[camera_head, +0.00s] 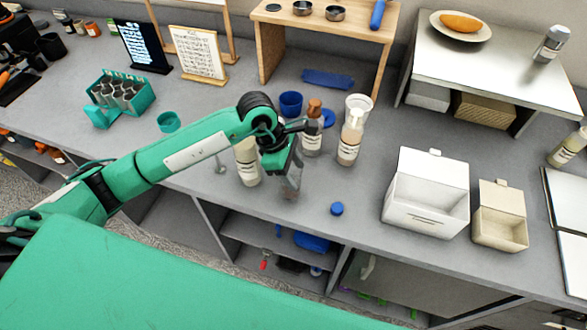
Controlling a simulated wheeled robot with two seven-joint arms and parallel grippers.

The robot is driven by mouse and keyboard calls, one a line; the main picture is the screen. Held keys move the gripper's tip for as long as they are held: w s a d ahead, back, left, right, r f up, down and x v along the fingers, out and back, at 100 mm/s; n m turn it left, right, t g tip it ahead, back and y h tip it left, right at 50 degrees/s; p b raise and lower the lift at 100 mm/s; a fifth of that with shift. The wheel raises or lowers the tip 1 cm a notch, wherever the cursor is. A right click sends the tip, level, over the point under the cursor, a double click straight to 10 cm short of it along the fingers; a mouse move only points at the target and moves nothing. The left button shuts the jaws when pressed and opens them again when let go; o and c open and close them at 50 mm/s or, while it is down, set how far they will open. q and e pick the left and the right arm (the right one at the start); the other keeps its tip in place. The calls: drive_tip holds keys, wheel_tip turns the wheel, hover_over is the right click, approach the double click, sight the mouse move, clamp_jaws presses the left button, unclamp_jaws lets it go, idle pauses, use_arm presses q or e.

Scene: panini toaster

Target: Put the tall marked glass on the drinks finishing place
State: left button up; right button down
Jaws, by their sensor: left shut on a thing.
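My left arm reaches in from the left, and its gripper (287,165) points down over the front part of the grey counter. The gripper is shut on a clear, tall glass (291,185). The glass looks upright near the counter's front edge; the gripper hides its upper part, and I cannot tell if its base touches the counter. Any mark on it is too small to make out. I cannot tell which spot is the drinks finishing place. A flat blue mat (328,79) lies under the wooden stand. My right gripper is not in view.
Labelled bottles stand close around the gripper: one at its left (247,162), a brown-capped one (312,138) behind, and one at its right (350,141). A blue cap (337,209) lies near the front edge. White open boxes (428,195) stand right.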

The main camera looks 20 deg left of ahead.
use_arm(q)
drive_tip(key=shift+f, duration=0.35)
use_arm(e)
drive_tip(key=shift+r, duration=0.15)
use_arm(q)
drive_tip(key=shift+f, duration=0.1)
drive_tip(key=shift+f, duration=0.15)
drive_tip(key=o, duration=1.4)
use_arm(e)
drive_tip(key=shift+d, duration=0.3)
